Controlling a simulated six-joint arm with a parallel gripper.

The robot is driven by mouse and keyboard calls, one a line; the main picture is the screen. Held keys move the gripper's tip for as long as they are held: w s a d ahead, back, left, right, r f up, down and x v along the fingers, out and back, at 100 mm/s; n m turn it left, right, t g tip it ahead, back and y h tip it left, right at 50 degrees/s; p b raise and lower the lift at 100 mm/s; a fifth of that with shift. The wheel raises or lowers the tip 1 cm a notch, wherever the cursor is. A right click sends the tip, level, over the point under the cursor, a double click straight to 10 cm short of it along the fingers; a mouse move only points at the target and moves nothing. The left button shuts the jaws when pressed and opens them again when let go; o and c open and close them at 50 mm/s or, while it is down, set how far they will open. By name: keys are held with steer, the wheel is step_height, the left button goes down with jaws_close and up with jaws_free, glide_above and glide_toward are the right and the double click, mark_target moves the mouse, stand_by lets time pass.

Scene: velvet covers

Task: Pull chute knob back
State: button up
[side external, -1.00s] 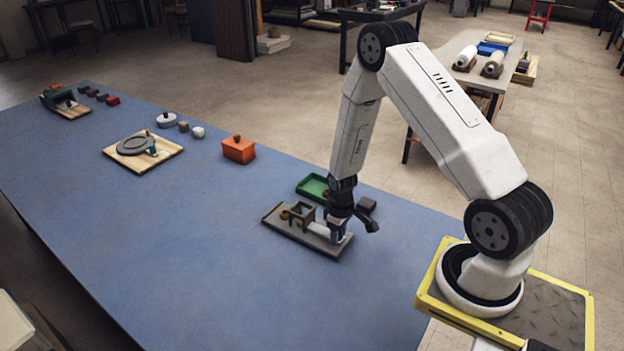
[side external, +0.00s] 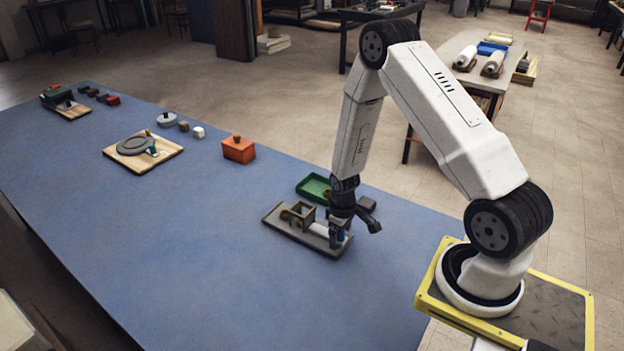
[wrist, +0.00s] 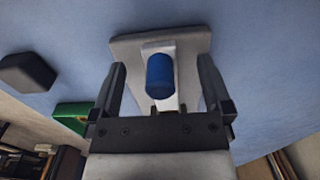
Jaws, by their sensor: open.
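The chute fixture is a grey base plate (side external: 275,218) on the blue table, with an olive frame (side external: 301,214) and a pale slide (side external: 321,229). A blue knob (wrist: 160,75) stands on the pale slide (wrist: 170,103) in the wrist view; in the side view the knob (side external: 340,236) shows at the plate's right end, partly hidden by my gripper. My gripper (wrist: 161,83) is open, with one finger on each side of the knob. I see a gap between the knob and each finger.
A green tray (side external: 313,186) lies just behind the fixture, with a dark block (side external: 367,204) to its right. The table front is clear.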

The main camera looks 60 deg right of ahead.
steer(key=shift+r, duration=3.4)
steer(key=shift+w+a+r, duration=0.1)
steer(key=shift+a+r, duration=0.25)
steer(key=shift+r, duration=0.1)
steer(key=s+a+r+t, duration=0.1)
steer(key=s+a+r, duration=0.1)
steer(key=a+r, duration=0.5)
steer(key=s+a+r+t, duration=0.1)
steer(key=s+a+r, duration=0.2)
steer(key=a+r, duration=0.4)
steer(key=shift+a+t, duration=0.2)
steer(key=shift+t, duration=0.1)
